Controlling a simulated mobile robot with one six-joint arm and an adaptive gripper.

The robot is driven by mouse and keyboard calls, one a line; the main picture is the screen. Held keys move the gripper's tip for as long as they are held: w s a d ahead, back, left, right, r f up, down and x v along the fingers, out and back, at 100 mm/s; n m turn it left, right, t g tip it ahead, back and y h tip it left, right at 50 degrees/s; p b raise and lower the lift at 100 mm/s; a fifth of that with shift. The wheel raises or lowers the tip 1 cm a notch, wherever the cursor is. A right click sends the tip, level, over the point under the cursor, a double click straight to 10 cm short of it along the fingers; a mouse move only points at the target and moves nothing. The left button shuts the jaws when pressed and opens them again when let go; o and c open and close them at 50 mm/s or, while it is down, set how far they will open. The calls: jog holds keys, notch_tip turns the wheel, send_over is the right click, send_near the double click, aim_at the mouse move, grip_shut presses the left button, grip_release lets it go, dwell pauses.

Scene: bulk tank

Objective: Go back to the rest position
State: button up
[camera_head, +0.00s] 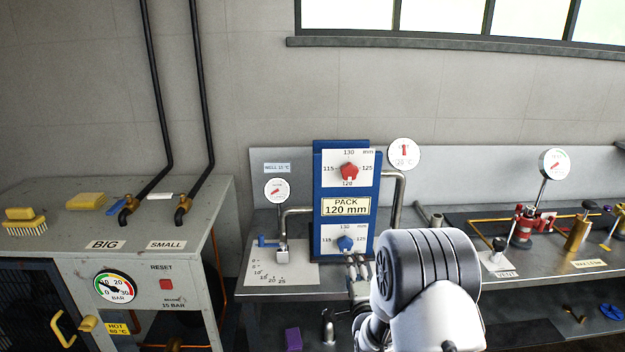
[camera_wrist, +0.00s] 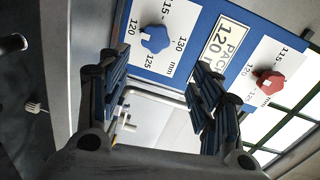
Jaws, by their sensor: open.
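My gripper (camera_wrist: 158,90) is open in the wrist view, with its two dark finger pads apart and nothing between them. In the head view my grey and white arm stands in front of the bench at the lower middle, and the arm hides most of the gripper. Beyond the fingers is the blue panel (camera_head: 330,212), labelled PACK 120 mm. It carries a red knob (camera_head: 349,171) above and a blue knob (camera_head: 345,243) below. In the wrist view the blue knob (camera_wrist: 155,39) and the red knob (camera_wrist: 270,82) lie beyond the fingers, apart from them.
A grey cabinet (camera_head: 120,215) with a pressure gauge (camera_head: 115,287) and red reset button (camera_head: 166,284) stands left. The bench (camera_head: 500,259) holds a red valve (camera_head: 523,226) and a brass piece (camera_head: 577,233) at right. Pipes and round gauges flank the panel. A gap separates cabinet and bench.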

jog(key=s+r+n+g, duration=0.6)
jog(key=s+r+n, duration=0.2)
jog(key=s+r, duration=0.55)
jog(key=s+r+n+g, duration=0.1)
jog(key=s+n+g, duration=0.5)
jog(key=s, duration=2.5)
jog(key=n, duration=0.3)
jog(key=shift+s+a+r+g, duration=0.2)
jog(key=shift+s+g, duration=0.1)
jog(key=shift+s, duration=0.05)
